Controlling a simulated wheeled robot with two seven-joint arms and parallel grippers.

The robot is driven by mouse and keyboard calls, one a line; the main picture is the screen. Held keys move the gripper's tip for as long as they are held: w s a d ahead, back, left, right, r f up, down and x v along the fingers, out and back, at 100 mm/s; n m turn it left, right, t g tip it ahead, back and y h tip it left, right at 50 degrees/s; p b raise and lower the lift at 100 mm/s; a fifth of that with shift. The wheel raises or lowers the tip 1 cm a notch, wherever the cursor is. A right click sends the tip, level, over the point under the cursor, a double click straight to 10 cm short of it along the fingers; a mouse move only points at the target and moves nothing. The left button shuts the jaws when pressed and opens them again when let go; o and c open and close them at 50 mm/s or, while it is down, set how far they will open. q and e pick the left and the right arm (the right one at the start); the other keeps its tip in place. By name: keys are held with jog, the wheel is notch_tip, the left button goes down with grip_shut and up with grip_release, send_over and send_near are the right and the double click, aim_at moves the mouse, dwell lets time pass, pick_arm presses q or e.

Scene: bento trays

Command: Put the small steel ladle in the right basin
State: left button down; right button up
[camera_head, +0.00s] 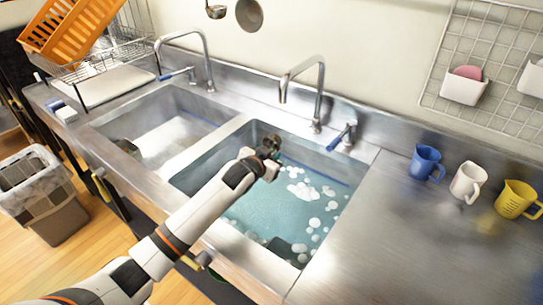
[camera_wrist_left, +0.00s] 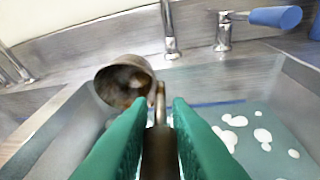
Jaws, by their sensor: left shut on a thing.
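The small steel ladle shows in the wrist view, its round bowl (camera_wrist_left: 125,82) to the left and its handle running back between the green fingers. My left gripper (camera_wrist_left: 153,130) is shut on the handle. In the head view my left gripper (camera_head: 266,163) and the dark ladle bowl (camera_head: 270,143) are over the back left part of the right basin (camera_head: 335,180). The ladle appears to be above the water, though its exact height is hard to tell. The basin holds blue-green water with white foam patches. My right gripper is not in view.
The left basin (camera_head: 212,117) is beside it, with a blurred dark object (camera_head: 128,147) at its near left. Two faucets (camera_head: 315,100) stand behind the basins. Blue (camera_head: 424,163), white (camera_head: 467,182) and yellow (camera_head: 514,199) mugs stand on the right counter. A dark item (camera_head: 280,245) lies in the right basin's front.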

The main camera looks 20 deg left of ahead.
pick_arm(q)
jog(key=c, duration=1.3)
grip_release()
jog(key=shift+o, duration=0.2)
jog(key=shift+s+a+r, duration=0.1)
jog(key=shift+s, duration=0.15)
jog(key=v, duration=1.1)
jog(key=shift+s+r, duration=0.15)
jog(key=shift+s, duration=0.05)
